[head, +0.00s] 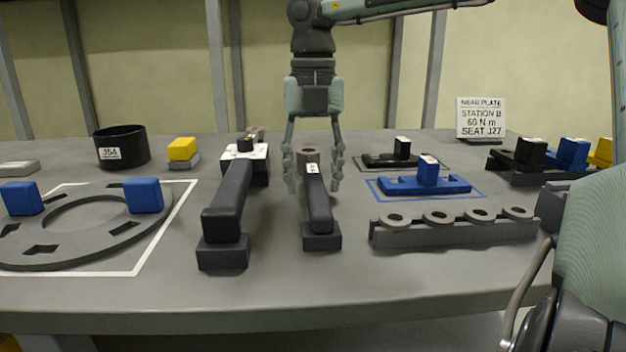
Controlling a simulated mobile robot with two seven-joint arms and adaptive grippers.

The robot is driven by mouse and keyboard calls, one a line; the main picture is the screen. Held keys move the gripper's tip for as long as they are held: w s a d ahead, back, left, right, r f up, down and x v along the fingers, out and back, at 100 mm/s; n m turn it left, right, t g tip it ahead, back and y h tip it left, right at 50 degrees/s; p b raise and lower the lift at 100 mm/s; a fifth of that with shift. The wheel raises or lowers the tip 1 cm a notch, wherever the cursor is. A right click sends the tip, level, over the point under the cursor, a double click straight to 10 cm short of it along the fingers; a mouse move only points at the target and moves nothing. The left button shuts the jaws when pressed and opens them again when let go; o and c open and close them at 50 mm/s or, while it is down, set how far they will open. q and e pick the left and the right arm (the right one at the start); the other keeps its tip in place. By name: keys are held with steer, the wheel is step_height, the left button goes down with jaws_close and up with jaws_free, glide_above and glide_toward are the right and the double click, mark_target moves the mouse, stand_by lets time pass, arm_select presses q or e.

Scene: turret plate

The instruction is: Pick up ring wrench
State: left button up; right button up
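The likely ring wrench (318,200) is a dark bar with a small white label and a brownish round end at its far end. It lies lengthwise on the table, its near end on a dark block. My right gripper (313,180), whose arm comes in from the right, points straight down over its far end. The fingers are apart, one on each side of the bar; I cannot tell whether they touch it. My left gripper is not in view.
A longer dark tool (231,198) lies close on the left. A ring plate (95,243) with blue blocks is further left. A rack of washers (455,233) and a blue fixture (425,184) stand on the right. A black cup (121,148) is at the back left.

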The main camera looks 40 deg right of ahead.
jaws_close()
stand_by(0.5)
